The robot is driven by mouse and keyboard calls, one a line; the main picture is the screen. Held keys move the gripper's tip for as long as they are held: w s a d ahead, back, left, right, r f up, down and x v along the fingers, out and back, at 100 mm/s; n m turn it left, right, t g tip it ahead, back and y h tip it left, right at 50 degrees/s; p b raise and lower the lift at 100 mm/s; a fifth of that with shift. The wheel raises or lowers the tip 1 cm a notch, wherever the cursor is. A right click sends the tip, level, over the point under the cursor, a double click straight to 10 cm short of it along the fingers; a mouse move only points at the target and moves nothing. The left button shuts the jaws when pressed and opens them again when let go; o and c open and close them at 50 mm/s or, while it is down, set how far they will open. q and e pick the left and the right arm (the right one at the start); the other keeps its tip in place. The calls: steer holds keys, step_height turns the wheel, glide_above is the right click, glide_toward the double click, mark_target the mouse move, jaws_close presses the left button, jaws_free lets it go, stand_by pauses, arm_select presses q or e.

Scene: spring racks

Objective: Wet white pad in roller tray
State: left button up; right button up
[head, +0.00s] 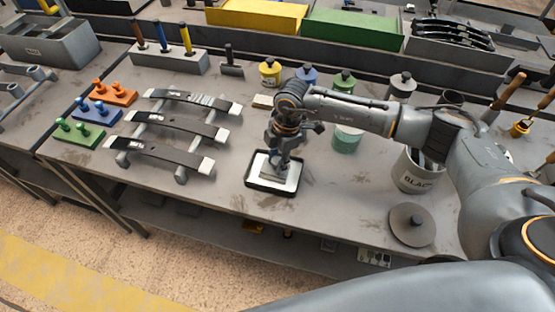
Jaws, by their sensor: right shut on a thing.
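The roller tray (249,184) is a small black-rimmed tray with a white inside, on the front middle of the grey bench. My right gripper (282,164) points down over the tray. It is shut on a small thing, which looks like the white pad. The pad is hard to tell apart from the white of the tray, and the fingers partly hide it. I cannot tell whether it touches the tray's inside. My left gripper is not in view.
Left of the tray are leaf-spring racks (160,155) and orange, blue and green peg blocks (80,133). Behind my right arm stand small yellow (270,73), blue and green pots. To the right are a grey can (412,172) and a round grey disc (411,226).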

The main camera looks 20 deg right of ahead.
steer(key=shift+s, duration=0.15)
stand_by(0.4)
steer(key=shift+r+p, duration=0.8)
steer(key=shift+r, duration=0.05)
steer(key=shift+r+p, duration=0.85)
steer(key=shift+r, duration=0.4)
step_height(320, 180, up, 4)
steer(key=p, duration=0.3)
